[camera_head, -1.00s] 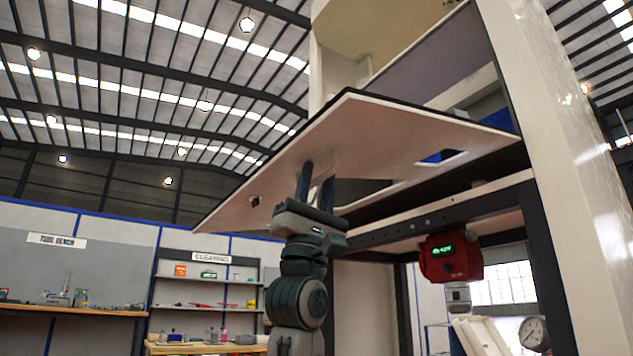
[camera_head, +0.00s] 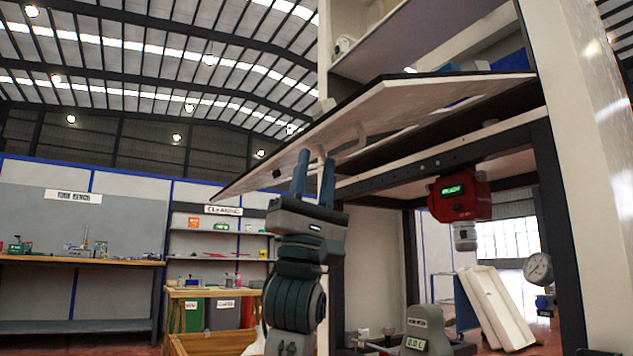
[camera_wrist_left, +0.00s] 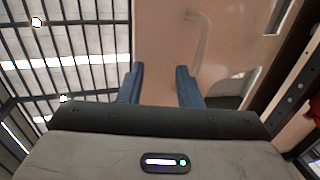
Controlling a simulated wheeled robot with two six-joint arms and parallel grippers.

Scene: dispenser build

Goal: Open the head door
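The head door (camera_head: 390,108) is a pale, flat panel jutting out from the dispenser frame, tilted, with its outer corner lowest at the left. A pale bar handle (camera_head: 350,138) shows on its underside; it also shows faintly in the left wrist view (camera_wrist_left: 196,45). My left gripper (camera_head: 314,157) points up beneath the door, its two blue fingers apart with nothing visible between them. In the left wrist view the fingers (camera_wrist_left: 160,68) stand apart in front of the panel's underside (camera_wrist_left: 230,40). I cannot tell whether the fingertips touch the door. My right gripper is not in view.
The dispenser's pale upright (camera_head: 575,130) and dark frame post (camera_head: 555,230) stand at the right. A red unit with a green display (camera_head: 460,195) hangs under the frame. A gauge (camera_head: 538,268) and a grey box (camera_head: 425,325) sit lower. Workbenches and shelves stand far left.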

